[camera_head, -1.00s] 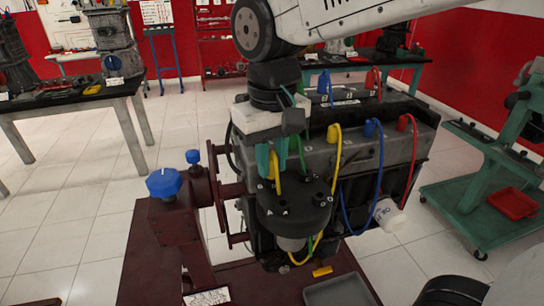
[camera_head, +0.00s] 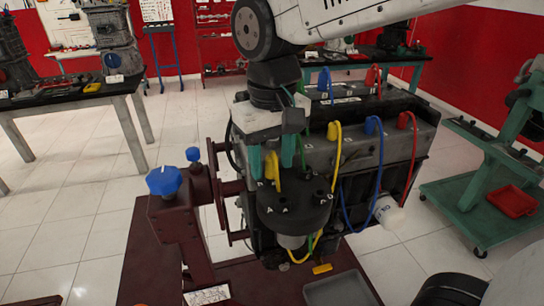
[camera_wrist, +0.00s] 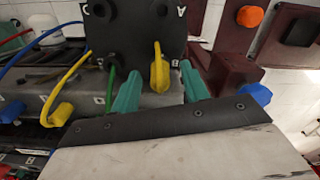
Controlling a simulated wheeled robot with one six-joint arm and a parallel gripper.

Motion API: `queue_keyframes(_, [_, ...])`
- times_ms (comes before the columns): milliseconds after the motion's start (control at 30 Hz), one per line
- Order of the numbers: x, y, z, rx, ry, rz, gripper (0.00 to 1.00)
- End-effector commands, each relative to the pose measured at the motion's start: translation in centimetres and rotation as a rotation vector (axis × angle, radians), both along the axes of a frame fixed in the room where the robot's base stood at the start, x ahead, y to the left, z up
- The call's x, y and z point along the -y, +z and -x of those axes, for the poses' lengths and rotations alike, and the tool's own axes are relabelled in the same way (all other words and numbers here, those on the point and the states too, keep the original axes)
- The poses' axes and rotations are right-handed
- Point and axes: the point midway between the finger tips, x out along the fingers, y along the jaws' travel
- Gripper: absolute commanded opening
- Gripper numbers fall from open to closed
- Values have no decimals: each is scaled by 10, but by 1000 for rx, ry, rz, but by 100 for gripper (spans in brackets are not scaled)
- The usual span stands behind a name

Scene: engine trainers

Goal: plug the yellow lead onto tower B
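My gripper (camera_head: 272,171) is open over the black distributor cap (camera_head: 293,210), its two green fingers apart. In the wrist view, the yellow lead's boot (camera_wrist: 159,75) stands between the fingers (camera_wrist: 160,68), at the cap's near edge and closer to the right finger. A gap shows between the boot and the left finger. The boot hides tower B, so how deep it sits cannot be told. The yellow lead (camera_head: 336,165) loops under the cap; its other end is on the engine block (camera_head: 352,155). Letters mark the cap (camera_wrist: 135,25).
A green lead (camera_wrist: 110,82) stands close to the left finger. Blue (camera_head: 378,165) and red (camera_head: 413,150) leads hang at the right of the block. A blue knob (camera_head: 163,181) on the red-brown stand is at left. A grey tray (camera_head: 338,291) lies below.

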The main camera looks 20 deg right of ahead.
Motion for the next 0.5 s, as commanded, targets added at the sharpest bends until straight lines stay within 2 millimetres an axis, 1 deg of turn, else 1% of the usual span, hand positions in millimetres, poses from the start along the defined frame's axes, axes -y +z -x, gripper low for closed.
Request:
queue_keyframes(67, [0,1,0,0,0,0,45])
queue_keyframes(167, [0,7,0,1,0,0,45])
queue_keyframes(267, [0,22,-1,3,0,-2,45])
queue_keyframes(400, [0,47,-1,4,0,-2,45])
queue_keyframes(500, [0,62,-1,3,0,-2,45])
